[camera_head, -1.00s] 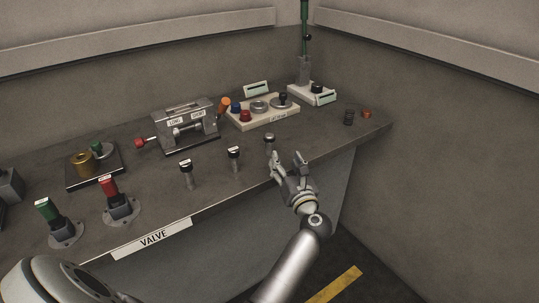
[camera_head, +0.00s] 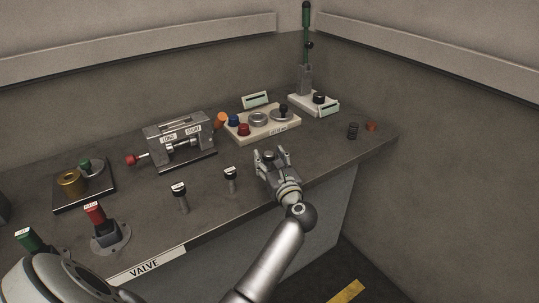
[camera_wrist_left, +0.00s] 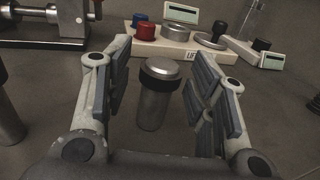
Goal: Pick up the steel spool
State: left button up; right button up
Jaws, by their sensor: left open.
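The steel spool (camera_wrist_left: 153,104), an upright steel cylinder with a dark band under its pale cap, stands on the bench. In the wrist view it is between the two fingers of my left gripper (camera_wrist_left: 160,85), with gaps on both sides. In the head view my left gripper (camera_head: 271,158) is open near the bench's front edge, its fingers around the spool. There only the top of the spool (camera_head: 269,154) shows; the gripper hides its lower part. My right gripper is not in view.
Two similar cylinders with labelled caps (camera_head: 180,198) (camera_head: 231,180) stand to the left. A pale button panel (camera_head: 262,124) is behind the spool, and a metal fixture (camera_head: 180,142) is behind left. Small dark and orange parts lie right. Bare bench lies between.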

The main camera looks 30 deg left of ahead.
pick_arm(q)
jog(key=shift+w+a+f, duration=0.5)
jog(key=shift+w+a, duration=0.3)
jog(key=shift+s+d+r, duration=0.1)
jog(key=shift+s+r, duration=0.05)
jog(key=shift+s+d+r, duration=0.2)
jog(key=shift+s+r, duration=0.05)
jog(key=shift+c, duration=0.5)
jog(key=shift+s+d+r, duration=0.1)
jog(key=shift+s+r, duration=0.05)
jog(key=shift+c, duration=2.5)
jog(key=shift+f, duration=0.2)
jog(key=shift+c, duration=1.1)
grip_shut()
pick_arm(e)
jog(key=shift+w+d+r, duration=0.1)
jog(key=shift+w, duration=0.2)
pick_arm(q)
jog(key=shift+r, duration=0.15)
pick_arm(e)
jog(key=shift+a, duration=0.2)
